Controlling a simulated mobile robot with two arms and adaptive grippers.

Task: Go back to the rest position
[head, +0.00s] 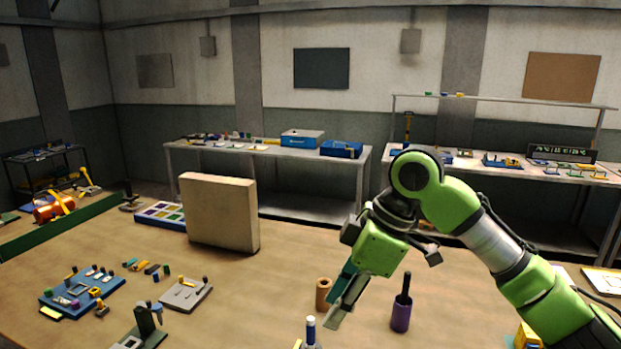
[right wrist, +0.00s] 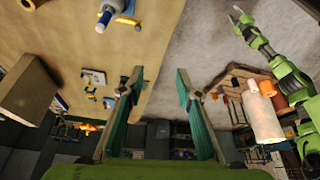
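My right gripper (head: 342,298) hangs above the right part of the wooden table in the head view, its fingers pointing down and to the left. In the right wrist view its two teal fingers (right wrist: 158,75) stand well apart with nothing between them. A brown cup (head: 324,293) is beside the fingers in the head view; I cannot tell whether they touch. My left gripper is outside the head view. A green arm shows at the right of the right wrist view, apparently my left one, with its small gripper end (right wrist: 238,15) too small to read.
A purple holder (head: 401,315) with a dark handle stands right of the gripper. A large tan block (head: 220,212) stands farther back. A blue tray of tools (head: 82,289) lies left. The table's middle is mostly clear.

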